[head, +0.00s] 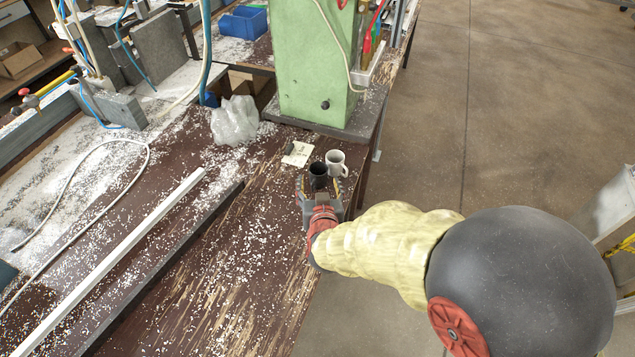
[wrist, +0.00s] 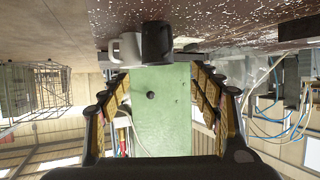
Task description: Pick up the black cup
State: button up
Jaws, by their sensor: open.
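The black cup (head: 318,171) stands on the brown bench near its right edge, close to the green column. In the wrist view, which is upside down, the black cup (wrist: 157,42) is beyond the fingertips, near the middle of the picture. My gripper (head: 319,184) is open and empty, just on the near side of the black cup. In the wrist view its two fingers (wrist: 159,74) are spread wide. Whether a finger touches the cup cannot be told. In the head view the gripper hides the cup's lower part.
A white mug (head: 337,161) stands right beside the black cup, and also shows in the wrist view (wrist: 127,49). A green column (head: 312,75) rises behind them. A paper note (head: 297,154) and a crumpled clear bag (head: 235,121) lie to the left. White chips cover the bench.

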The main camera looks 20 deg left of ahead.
jog(key=b, duration=0.3)
send_near(318, 166)
jog(key=x, duration=0.4)
jog(key=shift+f, duration=0.25)
jog(key=shift+w+a, duration=0.25)
jog(key=shift+w, duration=0.2)
jog(key=shift+c, duration=1.4)
jog(key=c, duration=1.1)
jog(key=shift+o, duration=0.2)
jog(key=shift+r, duration=0.1)
